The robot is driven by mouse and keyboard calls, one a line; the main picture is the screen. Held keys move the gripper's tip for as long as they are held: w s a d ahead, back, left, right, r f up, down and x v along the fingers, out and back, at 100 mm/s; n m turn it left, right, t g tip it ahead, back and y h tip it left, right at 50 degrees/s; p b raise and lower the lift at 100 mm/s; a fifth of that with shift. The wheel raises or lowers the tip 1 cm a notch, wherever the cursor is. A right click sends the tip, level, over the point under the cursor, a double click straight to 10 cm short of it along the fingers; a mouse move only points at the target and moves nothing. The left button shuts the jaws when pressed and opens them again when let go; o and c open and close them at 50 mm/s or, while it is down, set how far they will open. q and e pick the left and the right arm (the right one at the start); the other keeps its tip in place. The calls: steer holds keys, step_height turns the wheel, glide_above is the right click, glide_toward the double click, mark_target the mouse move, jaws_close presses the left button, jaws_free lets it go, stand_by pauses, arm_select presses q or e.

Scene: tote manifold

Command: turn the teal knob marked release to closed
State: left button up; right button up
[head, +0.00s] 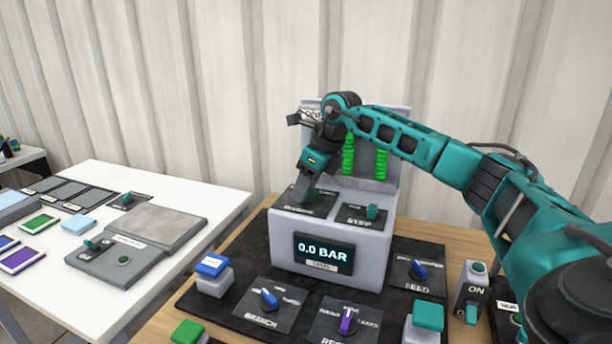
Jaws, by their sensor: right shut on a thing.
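The grey box (330,238) stands on the dark mat, with two dial plates on its top. My right gripper (303,194) points down onto the left dial plate (288,204) and is shut on its knob. The fingers hide the knob, so its colour and pointing direction cannot be read. The label on that plate is partly covered and too small to read surely. The right dial plate has a teal knob (373,212) standing free. The display (323,252) on the box front reads 0.0 BAR. My left gripper is not in view.
A grey back panel with green coils (348,155) rises behind the box. Blue knobs (268,299) (418,270), a purple knob (346,320) and coloured buttons (212,265) stand in front and beside it. A white table (190,190) is at left. My right arm spans the right side.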

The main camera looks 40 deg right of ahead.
steer(key=n+p, duration=0.1)
steer(key=n+y+p, duration=0.1)
steer(key=n, duration=0.1)
steer(key=shift+r+n+g, duration=0.2)
steer(key=shift+n+g, duration=0.1)
steer(key=shift+n+y, duration=0.3)
steer(key=shift+n, duration=0.5)
steer(key=shift+f+n+g+y+p, duration=0.15)
steer(key=shift+n+g+y+p, duration=0.35)
steer(key=shift+n, duration=1)
steer(key=o, duration=1.1)
steer(key=shift+c, duration=0.2)
steer(key=v, duration=1.3)
steer(key=shift+w+a, duration=0.2)
